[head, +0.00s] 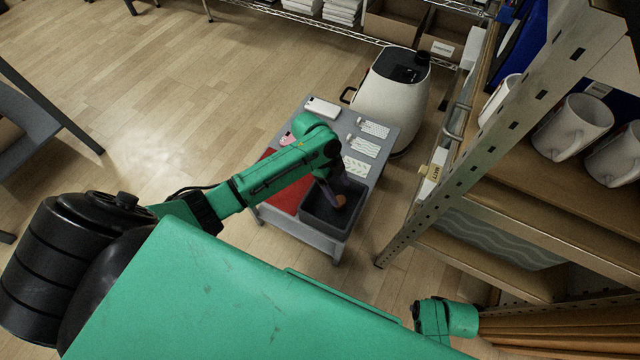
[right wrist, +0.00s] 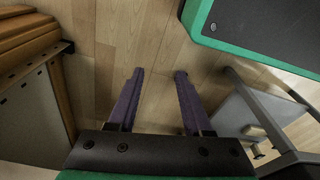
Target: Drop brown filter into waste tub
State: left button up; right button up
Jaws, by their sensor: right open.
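The waste tub (head: 322,229) is a dark grey open box at the near end of a small grey cart in the head view. My left gripper (head: 331,192) points down over the tub's opening; a purple finger shows, but its jaws are too small and overlapped to read. A small brown thing, likely the brown filter (head: 341,201), shows at the fingertips within the tub's outline. I cannot tell whether it is held or lying in the tub. My right gripper (right wrist: 160,75) is open and empty in the right wrist view, its two purple fingers apart above the wooden floor.
The cart (head: 392,140) also carries a red mat (head: 285,190) and several white patterned cards. A white rounded machine (head: 385,98) stands behind it. A shelf with white mugs (head: 572,125) rises at the right. Open wooden floor lies left of the cart.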

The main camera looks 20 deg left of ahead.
pick_arm(q)
jog(key=shift+r, duration=0.1)
jog(key=p+v, duration=0.4)
jog(key=v, duration=1)
jog(key=shift+r, duration=0.2)
pick_arm(e)
jog(key=s+d+f, duration=0.1)
jog(key=s+f, duration=0.3)
jog(key=s, duration=0.2)
jog(key=shift+s+d+f, duration=0.15)
jog(key=shift+d+f, duration=0.2)
jog(key=shift+d, duration=0.05)
pick_arm(q)
jog(key=shift+s, duration=0.1)
